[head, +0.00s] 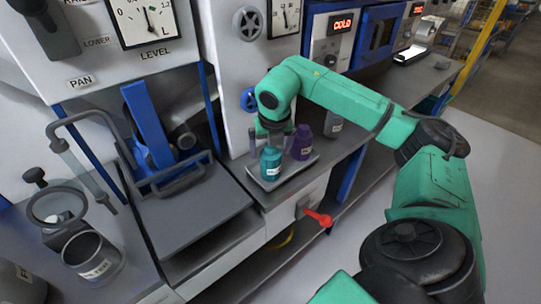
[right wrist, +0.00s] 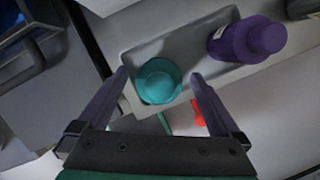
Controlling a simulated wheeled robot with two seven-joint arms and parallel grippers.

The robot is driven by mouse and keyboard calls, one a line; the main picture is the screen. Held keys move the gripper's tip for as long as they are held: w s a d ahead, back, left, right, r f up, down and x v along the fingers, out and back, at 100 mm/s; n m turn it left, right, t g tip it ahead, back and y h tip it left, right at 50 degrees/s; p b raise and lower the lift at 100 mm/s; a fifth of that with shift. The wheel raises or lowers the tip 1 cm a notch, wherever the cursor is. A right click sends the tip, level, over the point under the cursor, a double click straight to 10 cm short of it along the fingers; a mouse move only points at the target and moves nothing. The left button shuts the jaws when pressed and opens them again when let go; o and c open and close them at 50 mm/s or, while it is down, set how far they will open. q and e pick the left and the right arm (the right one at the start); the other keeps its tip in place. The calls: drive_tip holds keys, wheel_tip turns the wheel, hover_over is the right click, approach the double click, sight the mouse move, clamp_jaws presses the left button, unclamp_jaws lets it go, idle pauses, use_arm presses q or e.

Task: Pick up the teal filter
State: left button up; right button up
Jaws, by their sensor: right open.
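The teal filter (head: 270,163) is a small teal bottle-shaped piece with a pale label, upright at the near left of a grey tray (head: 262,184). In the right wrist view the teal filter (right wrist: 158,80) shows from above, between the two fingers. My right gripper (head: 273,143) is over it, pointing down; in the right wrist view the gripper (right wrist: 160,84) is open, with a finger on either side of the filter and gaps between. I cannot tell how far down the fingers reach. My left gripper is not in view.
A purple bottle (head: 301,142) stands on the same tray, close to the right of the teal filter; it also shows in the right wrist view (right wrist: 247,40). A grey bottle (head: 333,124) stands behind. A red handle (head: 318,217) sticks out below the counter.

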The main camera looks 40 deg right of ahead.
drive_tip(key=shift+r, duration=0.1)
drive_tip(key=c, duration=1.3)
